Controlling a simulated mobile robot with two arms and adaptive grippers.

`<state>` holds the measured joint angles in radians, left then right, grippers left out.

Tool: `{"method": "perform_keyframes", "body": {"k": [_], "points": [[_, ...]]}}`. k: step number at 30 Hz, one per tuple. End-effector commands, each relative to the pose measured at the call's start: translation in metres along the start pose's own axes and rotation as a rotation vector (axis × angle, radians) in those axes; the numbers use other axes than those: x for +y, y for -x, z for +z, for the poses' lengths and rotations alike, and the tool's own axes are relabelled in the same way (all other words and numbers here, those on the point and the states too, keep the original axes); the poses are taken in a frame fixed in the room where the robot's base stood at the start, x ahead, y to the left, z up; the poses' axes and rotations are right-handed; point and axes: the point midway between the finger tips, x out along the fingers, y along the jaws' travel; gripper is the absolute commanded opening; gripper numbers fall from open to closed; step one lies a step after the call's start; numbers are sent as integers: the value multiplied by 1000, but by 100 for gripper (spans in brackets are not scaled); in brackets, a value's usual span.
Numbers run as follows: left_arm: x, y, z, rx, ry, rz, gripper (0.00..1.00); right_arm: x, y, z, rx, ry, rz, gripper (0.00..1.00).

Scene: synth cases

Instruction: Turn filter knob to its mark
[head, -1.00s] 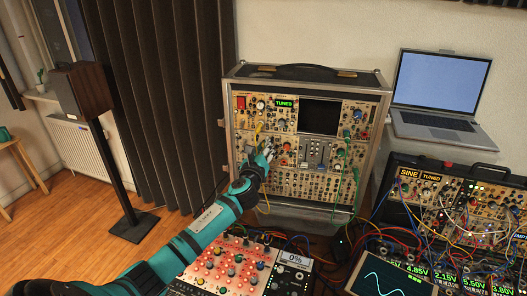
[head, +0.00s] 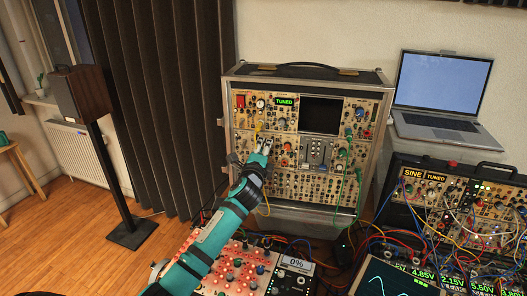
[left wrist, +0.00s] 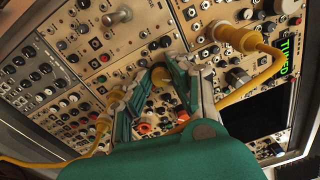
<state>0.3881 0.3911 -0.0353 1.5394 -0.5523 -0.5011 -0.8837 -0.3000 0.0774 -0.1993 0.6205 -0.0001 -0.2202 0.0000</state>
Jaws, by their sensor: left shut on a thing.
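My left gripper (head: 264,146) reaches up to the front panel of the upright synth case (head: 230,128), left of its middle. In the left wrist view its two teal fingers (left wrist: 160,82) close around a small knob on the panel, which I take for the filter knob. The fingertips hide most of this knob. I cannot make out its pointer, its mark or any label. My right gripper is in neither view.
A yellow cable (left wrist: 262,75) runs close beside the fingers, with plugs in the panel. Other knobs crowd around. Below stand a red-lit panel (head: 236,268) and a 0% display (head: 297,263). A cabled second case (head: 450,215) and a laptop (head: 440,90) are at right.

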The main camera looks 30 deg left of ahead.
Motion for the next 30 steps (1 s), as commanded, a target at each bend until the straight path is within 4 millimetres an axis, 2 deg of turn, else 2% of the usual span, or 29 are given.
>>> {"method": "perform_keyframes", "body": {"k": [12,30], "points": [[3,0,-1,-13,398,7,0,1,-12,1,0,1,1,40],[3,0,-2,-33,968,15,0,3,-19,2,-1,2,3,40]]}}
